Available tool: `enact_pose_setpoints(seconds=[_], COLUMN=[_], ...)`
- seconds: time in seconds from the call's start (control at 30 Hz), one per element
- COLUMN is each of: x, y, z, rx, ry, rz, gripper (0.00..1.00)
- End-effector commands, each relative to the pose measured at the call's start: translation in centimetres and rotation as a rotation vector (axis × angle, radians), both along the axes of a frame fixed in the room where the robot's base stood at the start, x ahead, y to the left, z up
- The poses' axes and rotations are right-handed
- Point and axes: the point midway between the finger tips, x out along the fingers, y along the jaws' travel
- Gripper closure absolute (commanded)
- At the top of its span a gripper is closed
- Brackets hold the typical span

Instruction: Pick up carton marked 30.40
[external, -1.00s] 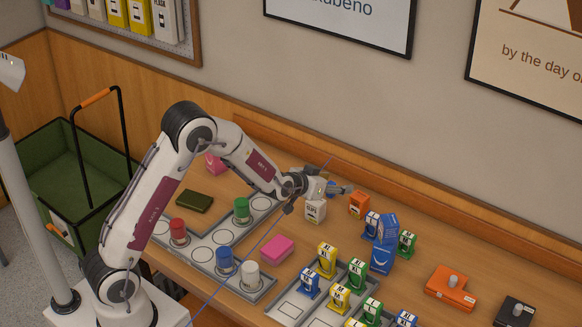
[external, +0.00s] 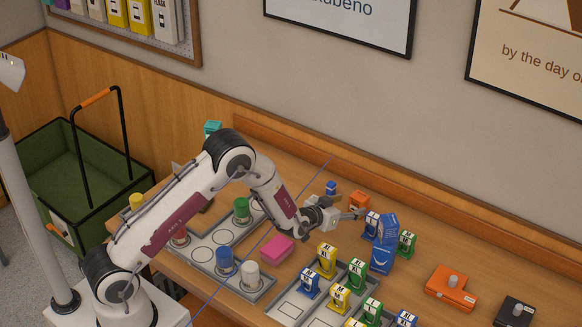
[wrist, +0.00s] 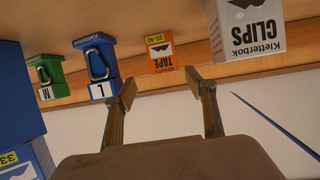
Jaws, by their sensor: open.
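The carton marked 30.40 is a small orange box with a white label reading TAPE. It stands in the wrist view (wrist: 161,56), where the picture is upside down, just beyond and between my fingertips. In the external view the orange carton (external: 358,201) stands on the table toward the wall, close to the end of my gripper (external: 348,211). My gripper also shows in the wrist view (wrist: 160,88); its two fingers are apart with nothing between them.
A white CLIPS carton (wrist: 252,28) stands on one side of the orange carton. A blue carabiner pack marked L (wrist: 95,60) and a green one marked M (wrist: 46,78) stand on the other. A tall blue carton (external: 384,245) is nearby. A thin blue line (external: 265,235) crosses the scene.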

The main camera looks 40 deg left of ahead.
Motion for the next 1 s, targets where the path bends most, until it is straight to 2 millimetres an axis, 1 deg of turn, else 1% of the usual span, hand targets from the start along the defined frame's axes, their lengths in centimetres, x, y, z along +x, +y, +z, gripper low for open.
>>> enact_pose_setpoints(seconds=[0.23, 0.6, 1.0], x=[0.3, 2.3, 2.4], y=[0.0, -0.2, -0.2], z=[-0.2, -0.9, -1.0], rx=[0.0, 0.0, 0.0], ry=[0.001, 0.001, 0.001], rz=[0.0, 0.0, 0.0], gripper=[0.44, 0.44, 0.44])
